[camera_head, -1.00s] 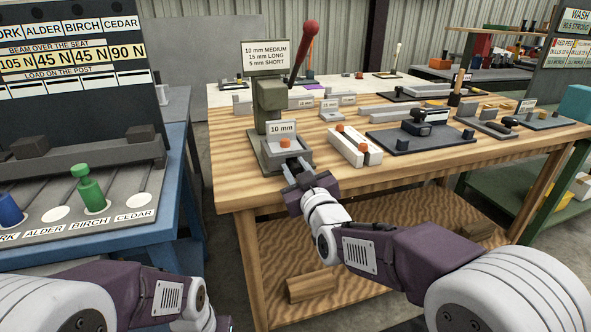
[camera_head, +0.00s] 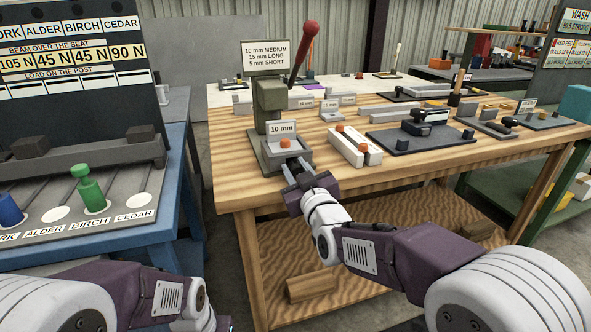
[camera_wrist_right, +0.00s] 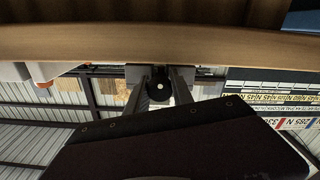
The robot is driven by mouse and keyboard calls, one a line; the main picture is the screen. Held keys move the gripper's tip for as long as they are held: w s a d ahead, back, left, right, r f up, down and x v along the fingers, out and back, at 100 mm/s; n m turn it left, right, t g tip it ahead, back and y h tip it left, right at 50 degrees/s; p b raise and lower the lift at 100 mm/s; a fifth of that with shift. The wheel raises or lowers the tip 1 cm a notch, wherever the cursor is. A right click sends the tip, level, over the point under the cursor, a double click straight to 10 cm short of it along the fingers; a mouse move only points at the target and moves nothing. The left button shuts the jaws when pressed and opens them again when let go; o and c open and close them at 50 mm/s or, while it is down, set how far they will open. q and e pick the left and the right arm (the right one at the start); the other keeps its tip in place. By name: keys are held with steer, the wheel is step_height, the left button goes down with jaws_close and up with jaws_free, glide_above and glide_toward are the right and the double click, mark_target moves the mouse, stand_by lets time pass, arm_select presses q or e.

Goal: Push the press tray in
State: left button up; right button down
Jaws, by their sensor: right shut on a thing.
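The press (camera_head: 270,95) is a grey-green column with a red-knobbed lever, standing at the left front of the wooden table. Its grey press tray (camera_head: 305,157) sits at the foot, with an orange piece (camera_head: 285,143) on it and a "10 mm" sign behind. My right gripper (camera_head: 297,167) is at the tray's front side, its fingers pointing at it and shut. In the right wrist view, the fingers (camera_wrist_right: 160,85) close around a dark round part with a pale dot, beside a dark block. The gripped part is hidden in the head view.
White blocks with orange knobs (camera_head: 357,147) lie just right of the tray. A dark plate with a black fixture (camera_head: 421,139) is farther right. A blue bench (camera_head: 175,200) with green and blue weights stands left, across a gap. The table's front edge lies below my right gripper.

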stand_by(0.3)
steer(key=x, duration=0.3)
steer(key=shift+r+p, duration=0.1)
steer(key=shift+p, duration=0.3)
steer(key=shift+w+a, duration=0.2)
steer(key=shift+w, duration=0.3)
steer(key=c, duration=1.1)
jaws_free()
steer(key=shift+s, duration=0.1)
steer(key=p+v, duration=0.1)
steer(key=v, duration=0.8)
